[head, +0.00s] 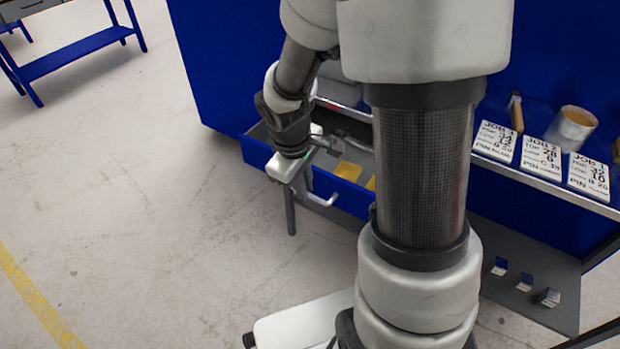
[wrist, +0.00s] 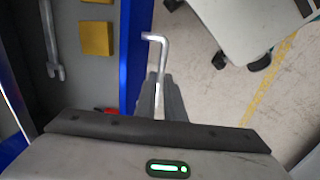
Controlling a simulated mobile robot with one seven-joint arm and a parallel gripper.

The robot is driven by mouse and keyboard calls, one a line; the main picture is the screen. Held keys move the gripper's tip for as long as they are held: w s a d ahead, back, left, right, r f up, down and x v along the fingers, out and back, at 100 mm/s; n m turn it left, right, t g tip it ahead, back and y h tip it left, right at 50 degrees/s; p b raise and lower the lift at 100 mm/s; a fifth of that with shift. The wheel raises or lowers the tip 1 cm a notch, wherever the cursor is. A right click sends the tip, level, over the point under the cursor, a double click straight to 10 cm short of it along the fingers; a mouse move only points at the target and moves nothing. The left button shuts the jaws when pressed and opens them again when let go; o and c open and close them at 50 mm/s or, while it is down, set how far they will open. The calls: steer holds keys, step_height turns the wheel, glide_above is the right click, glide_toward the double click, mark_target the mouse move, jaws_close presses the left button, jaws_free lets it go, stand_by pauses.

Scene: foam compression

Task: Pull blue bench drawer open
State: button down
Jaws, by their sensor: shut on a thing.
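The blue bench drawer (head: 258,153) stands pulled out from the blue bench in the head view, with part of its inside showing. Its blue front (wrist: 136,50) crosses the wrist view. The pale bar handle (head: 326,202) sticks out from that front, and its bent end (wrist: 157,40) shows beyond my fingers in the wrist view. My gripper (head: 306,187) is at the drawer front, shut on the handle; its grey fingers (wrist: 161,95) lie on either side of the bar. My arm hides the right part of the drawer in the head view.
The drawer holds yellow blocks (wrist: 96,38) and a wrench (wrist: 52,40). Job cards (head: 496,141), a brush (head: 515,112) and a round container (head: 572,127) are on the bench top. Small blocks (head: 524,282) lie on the lower shelf. The floor (head: 130,190) at left is clear.

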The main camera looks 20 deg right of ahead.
steer(key=shift+s+a, duration=0.2)
steer(key=c, duration=1.8)
jaws_free()
steer(key=shift+c, duration=0.2)
steer(key=shift+r, duration=0.1)
step_height(320, 180, up, 17)
steer(key=s+a+p, duration=0.2)
steer(key=p, duration=0.3)
steer(key=shift+a+p, duration=0.3)
steer(key=shift+a, duration=0.05)
